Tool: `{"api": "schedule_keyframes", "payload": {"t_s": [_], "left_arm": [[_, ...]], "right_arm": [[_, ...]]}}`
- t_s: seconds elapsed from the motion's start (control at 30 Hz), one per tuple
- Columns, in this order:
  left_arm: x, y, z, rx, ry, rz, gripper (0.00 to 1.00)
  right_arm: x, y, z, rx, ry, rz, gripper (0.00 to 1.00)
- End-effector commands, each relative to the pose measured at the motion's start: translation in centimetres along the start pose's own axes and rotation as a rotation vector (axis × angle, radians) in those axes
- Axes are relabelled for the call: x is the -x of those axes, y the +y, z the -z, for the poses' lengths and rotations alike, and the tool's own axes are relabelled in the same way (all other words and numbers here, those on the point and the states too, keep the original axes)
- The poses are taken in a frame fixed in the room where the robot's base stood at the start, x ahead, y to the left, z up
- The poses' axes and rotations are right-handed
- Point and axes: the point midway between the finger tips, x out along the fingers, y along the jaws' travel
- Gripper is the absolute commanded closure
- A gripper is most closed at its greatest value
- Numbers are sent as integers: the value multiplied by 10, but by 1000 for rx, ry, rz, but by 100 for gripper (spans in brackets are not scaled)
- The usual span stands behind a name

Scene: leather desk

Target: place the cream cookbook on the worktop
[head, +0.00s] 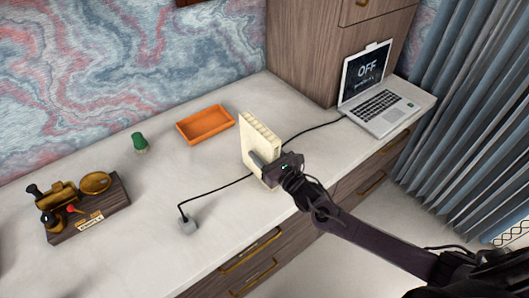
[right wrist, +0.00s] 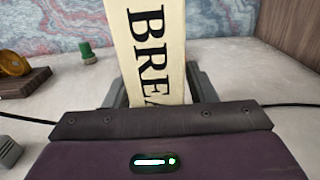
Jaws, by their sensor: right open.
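The cream cookbook (head: 262,142) stands upright on the pale worktop (head: 320,165), near the middle of the head view. Its spine with large dark letters "BREA" faces me in the right wrist view (right wrist: 158,45). My right gripper (head: 267,160) is at the book, with one finger on each side of it in the right wrist view (right wrist: 160,95). The jaws are open around the book's lower part. Whether a finger touches the cover, I cannot tell. The book's lower edge is hidden by the gripper. My left gripper is not in view.
An orange tray (head: 205,125) lies left of the book, and a green-topped object (head: 140,142) beyond it. A wooden stand with brass items (head: 85,207) is at left. A black cable runs past the book to a grey block (head: 187,226). A laptop (head: 375,95) stands right.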

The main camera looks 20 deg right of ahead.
Motion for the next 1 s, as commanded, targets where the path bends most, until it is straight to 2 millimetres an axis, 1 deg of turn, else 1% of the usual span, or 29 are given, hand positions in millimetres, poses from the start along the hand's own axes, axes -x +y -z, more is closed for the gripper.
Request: {"api": "schedule_keyframes", "payload": {"t_s": [0.07, 0.17, 0.27, 0.5, 0.6, 0.7, 0.8, 1.0], "left_arm": [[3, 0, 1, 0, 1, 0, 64], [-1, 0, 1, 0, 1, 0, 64], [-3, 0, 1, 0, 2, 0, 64], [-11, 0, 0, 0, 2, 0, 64], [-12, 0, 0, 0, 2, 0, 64], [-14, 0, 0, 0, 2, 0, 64], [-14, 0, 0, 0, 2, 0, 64], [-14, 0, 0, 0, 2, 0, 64]], "right_arm": [[0, 0, -4, 0, 0, 0, 49], [12, 0, 1, 1, 3, 0, 49], [30, 0, 1, 1, 4, -2, 49], [83, 0, 2, 1, 5, -2, 49], [100, 0, 1, 1, 4, -2, 49], [112, 0, 0, 1, 3, -1, 49], [118, 0, -1, 0, 1, 0, 49], [120, 0, -2, 0, -1, 0, 49]]}}
